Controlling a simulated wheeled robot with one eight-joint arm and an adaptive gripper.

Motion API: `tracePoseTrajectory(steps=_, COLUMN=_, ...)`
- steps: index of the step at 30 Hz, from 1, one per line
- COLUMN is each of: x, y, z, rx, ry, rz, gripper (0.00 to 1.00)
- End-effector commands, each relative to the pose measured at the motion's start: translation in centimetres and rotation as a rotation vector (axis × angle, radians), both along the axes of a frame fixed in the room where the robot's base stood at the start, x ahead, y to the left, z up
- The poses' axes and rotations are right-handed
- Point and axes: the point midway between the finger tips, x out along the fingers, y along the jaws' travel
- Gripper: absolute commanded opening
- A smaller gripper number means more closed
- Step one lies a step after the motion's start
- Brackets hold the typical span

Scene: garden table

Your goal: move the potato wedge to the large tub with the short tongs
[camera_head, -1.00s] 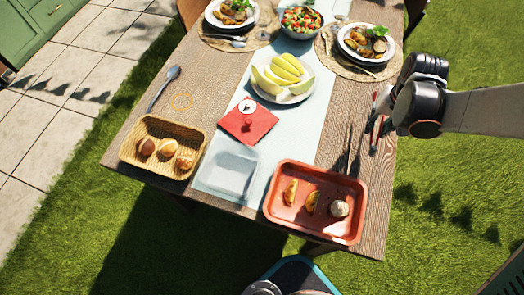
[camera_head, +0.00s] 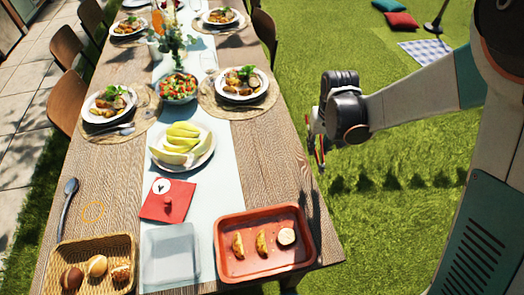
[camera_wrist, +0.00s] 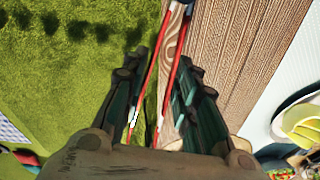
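Two potato wedges (camera_head: 238,245) (camera_head: 262,242) lie apart in the red tray (camera_head: 222,262), beside a pale round piece (camera_head: 286,236). A pale see-through tub (camera_head: 146,262) stands left of the tray; I cannot tell whether it is the large tub. My gripper (camera_head: 316,138) is at the table's right edge. In the wrist view its dark fingers (camera_wrist: 158,82) stand apart. The red arms of the tongs (camera_wrist: 177,60) run between them, along the wooden edge and over grass, with slim gaps visible. The tongs show partly beneath my gripper in the head view (camera_head: 320,157).
A wicker basket (camera_head: 85,245) with several round items is at the near left, with a spoon (camera_head: 67,205) behind it. A red napkin (camera_head: 168,200) and melon plate (camera_head: 182,163) lie mid-table. Dark slim utensils (camera_head: 304,207) lie behind the tray.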

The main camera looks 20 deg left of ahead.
Motion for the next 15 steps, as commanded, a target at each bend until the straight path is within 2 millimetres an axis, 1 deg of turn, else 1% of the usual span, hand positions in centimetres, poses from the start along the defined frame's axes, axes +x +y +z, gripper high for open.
tracePoseTrajectory(steps=1, x=0.4, y=-3.2, z=0.1, rx=0.0, ry=0.0, rz=-0.052, gripper=0.24)
tracePoseTrajectory(steps=2, x=0.5, y=-4.9, z=0.1, rx=0.0, ry=0.0, rz=-0.078, gripper=0.24)
tracePoseTrajectory(steps=3, x=0.6, y=-7.0, z=0.1, rx=0.0, ry=0.0, rz=-0.113, gripper=0.24)
tracePoseTrajectory(steps=5, x=0.6, y=-10.1, z=0.1, rx=0.0, ry=0.0, rz=-0.163, gripper=0.24)
tracePoseTrajectory(steps=6, x=0.5, y=-11.9, z=0.2, rx=0.0, ry=0.0, rz=-0.193, gripper=0.24)
tracePoseTrajectory(steps=9, x=0.1, y=-16.0, z=0.2, rx=0.0, ry=0.0, rz=-0.261, gripper=0.24)
tracePoseTrajectory(steps=12, x=-0.5, y=-18.8, z=0.2, rx=0.0, ry=0.0, rz=-0.311, gripper=0.24)
tracePoseTrajectory(steps=15, x=-0.9, y=-20.5, z=0.2, rx=0.0, ry=0.0, rz=-0.341, gripper=0.24)
